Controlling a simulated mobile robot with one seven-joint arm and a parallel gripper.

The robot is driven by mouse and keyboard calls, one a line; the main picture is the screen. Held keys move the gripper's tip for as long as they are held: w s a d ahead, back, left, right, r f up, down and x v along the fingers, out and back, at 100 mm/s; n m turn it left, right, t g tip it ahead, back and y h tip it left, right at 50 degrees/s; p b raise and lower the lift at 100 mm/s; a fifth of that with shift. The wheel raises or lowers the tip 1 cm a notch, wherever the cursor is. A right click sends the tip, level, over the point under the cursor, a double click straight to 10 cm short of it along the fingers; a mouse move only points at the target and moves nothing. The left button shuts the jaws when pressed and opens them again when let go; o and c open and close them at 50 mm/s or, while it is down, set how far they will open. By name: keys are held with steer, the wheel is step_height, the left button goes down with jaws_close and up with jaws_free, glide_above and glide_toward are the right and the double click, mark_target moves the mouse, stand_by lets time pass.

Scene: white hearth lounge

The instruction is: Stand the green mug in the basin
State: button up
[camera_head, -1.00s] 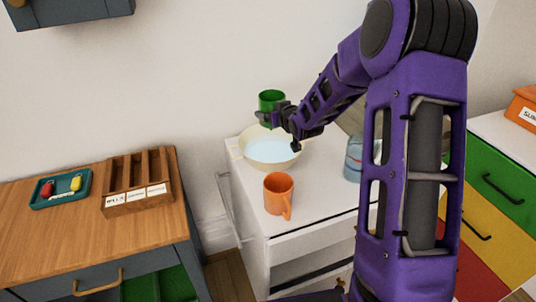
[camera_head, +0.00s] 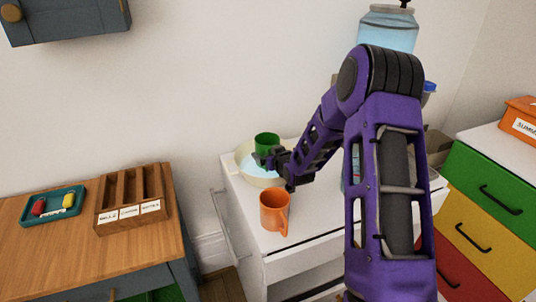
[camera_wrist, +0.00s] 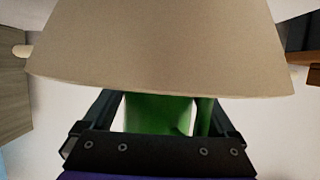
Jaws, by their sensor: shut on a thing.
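The green mug (camera_head: 267,141) is held upright over the basin (camera_head: 243,174) in the head view. The basin is a cream bowl with a pale blue inside, on the white cabinet. My gripper (camera_head: 266,159) is shut on the mug from the right.
An orange mug (camera_head: 274,212) stands on the white cabinet top (camera_head: 302,221), close in front of the basin. A wooden sorter (camera_head: 132,198) and a teal tray (camera_head: 53,206) are on the left cabinet. A water jar (camera_head: 388,28) shows behind my arm. Coloured drawers (camera_head: 490,187) stand right.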

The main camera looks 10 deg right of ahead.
steer(key=shift+f+b, duration=0.3)
steer(key=shift+b, duration=0.15)
steer(key=shift+f+b, duration=0.3)
steer(key=shift+b, duration=0.05)
steer(key=shift+r, duration=0.1)
steer(key=o, duration=1.3)
steer(key=shift+o, duration=0.2)
steer(key=shift+r+p, duration=0.45)
steer(key=shift+p, duration=0.25)
steer(key=p+v, duration=0.1)
steer(key=v, duration=1.1)
steer(key=shift+r, duration=0.2)
steer(key=shift+d, duration=0.1)
